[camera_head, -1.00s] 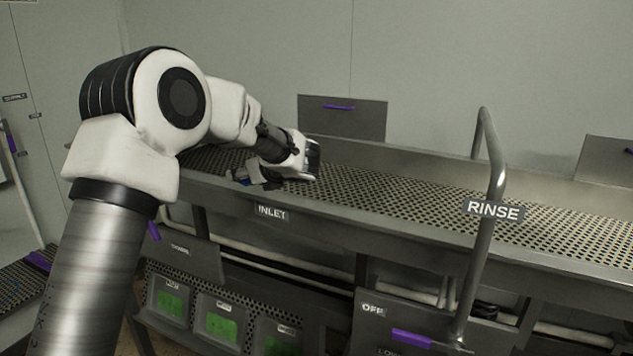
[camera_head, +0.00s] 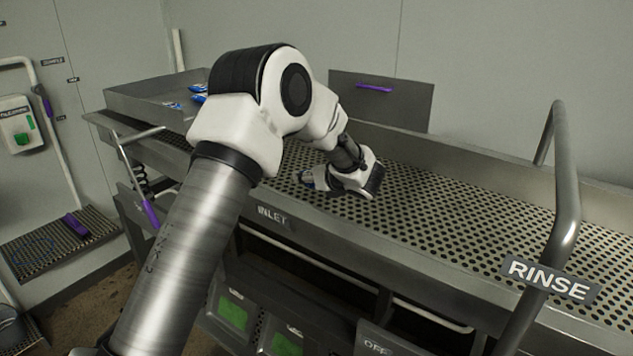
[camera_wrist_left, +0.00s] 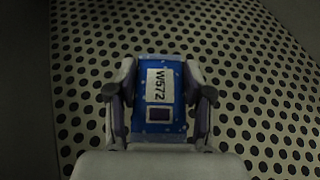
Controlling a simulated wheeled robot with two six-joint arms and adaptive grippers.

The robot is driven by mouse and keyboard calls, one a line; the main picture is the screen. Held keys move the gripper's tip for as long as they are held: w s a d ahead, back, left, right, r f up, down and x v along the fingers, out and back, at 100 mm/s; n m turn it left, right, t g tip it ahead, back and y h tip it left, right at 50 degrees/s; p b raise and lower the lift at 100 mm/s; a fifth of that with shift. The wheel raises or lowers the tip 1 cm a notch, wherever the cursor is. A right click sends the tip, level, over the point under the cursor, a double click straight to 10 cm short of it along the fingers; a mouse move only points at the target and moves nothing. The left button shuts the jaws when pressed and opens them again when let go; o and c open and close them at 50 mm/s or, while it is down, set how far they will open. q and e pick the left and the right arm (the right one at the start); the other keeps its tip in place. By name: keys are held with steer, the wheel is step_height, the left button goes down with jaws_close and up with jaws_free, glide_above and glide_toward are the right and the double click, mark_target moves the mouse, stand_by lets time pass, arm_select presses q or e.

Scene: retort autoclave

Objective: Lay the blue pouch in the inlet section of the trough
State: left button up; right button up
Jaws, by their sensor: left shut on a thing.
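The blue pouch (camera_wrist_left: 160,95) has a white label reading W572. In the left wrist view it sits between the two fingers of my left gripper (camera_wrist_left: 158,105), which is shut on it. Perforated metal lies beneath the pouch; I cannot tell whether the pouch touches it. In the head view my left gripper (camera_head: 312,180) is low over the trough (camera_head: 440,205), behind the INLET label (camera_head: 272,215). Only a small part of the pouch shows there. My right gripper is not in view.
A RINSE sign (camera_head: 548,280) hangs by a bent pipe (camera_head: 568,190) at the right. A metal tray (camera_head: 150,103) with blue pouches (camera_head: 198,93) stands at the back left. A panel with a purple handle (camera_head: 374,87) rises behind the trough. The trough's perforated floor is clear to the right.

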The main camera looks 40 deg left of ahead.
mark_target(312, 197)
arm_select(q)
steer(key=f, duration=0.2)
steer(key=w+f+p, duration=0.1)
steer(key=f, duration=0.1)
steer(key=shift+w+f, duration=0.15)
steer(key=shift+f, duration=0.25)
steer(key=o, duration=1.1)
steer(key=shift+s+r, duration=0.2)
steer(key=shift+s, duration=0.1)
steer(key=shift+o, duration=0.2)
steer(key=shift+w+f, duration=0.1)
steer(key=shift+w, duration=0.1)
steer(key=b+v, duration=0.3)
steer(key=v, duration=0.9)
steer(key=shift+d, duration=0.1)
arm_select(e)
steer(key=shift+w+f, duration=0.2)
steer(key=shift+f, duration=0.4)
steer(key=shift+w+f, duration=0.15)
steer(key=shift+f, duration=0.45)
